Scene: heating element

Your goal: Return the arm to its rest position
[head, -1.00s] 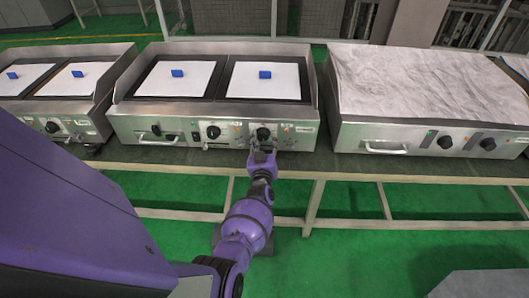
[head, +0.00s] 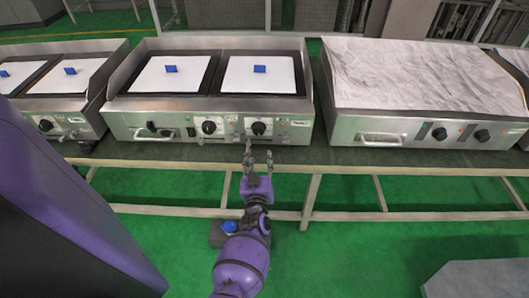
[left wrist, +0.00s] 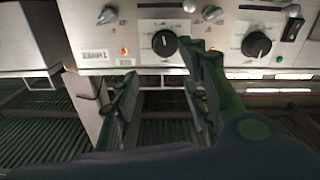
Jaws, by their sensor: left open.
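My left gripper (head: 259,160) is open and empty in the head view. It is in front of the middle heating unit (head: 171,132), below its right knob (head: 259,128), and apart from it. In the left wrist view, the two fingers of the left gripper (left wrist: 162,82) are spread in front of the control panel (left wrist: 215,15). A black knob (left wrist: 165,42) shows between and above the fingertips. My right gripper is in neither view.
The unit stands on a long table (head: 400,170) with a rail along its front. Two white plates with blue blocks (head: 259,69) lie on the unit. Another heating unit (head: 425,75) stands right.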

